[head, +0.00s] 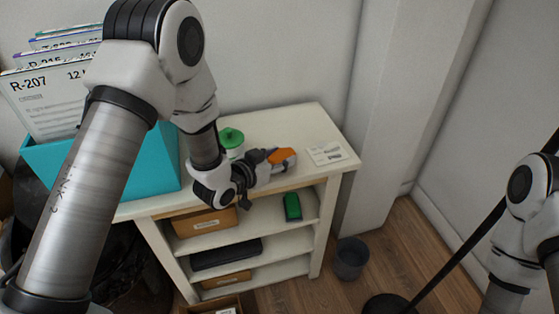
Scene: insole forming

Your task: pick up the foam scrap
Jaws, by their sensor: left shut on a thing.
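My left gripper (267,160) is over the front edge of the white shelf unit's top, its dark fingers pointing right. It is shut on a small orange and pale grey piece (283,156), which looks to be the foam scrap. The fingers hide the piece's left end. I cannot tell whether the piece still touches the shelf top. My right arm shows at the right edge, but its gripper is out of view.
On the white shelf unit (305,121) are a green-lidded white tub (231,139), a printed card (327,152) and a teal bin (150,165) of paper folders. A green box (292,207) sits on a lower shelf. A grey bucket (351,258) stands on the floor.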

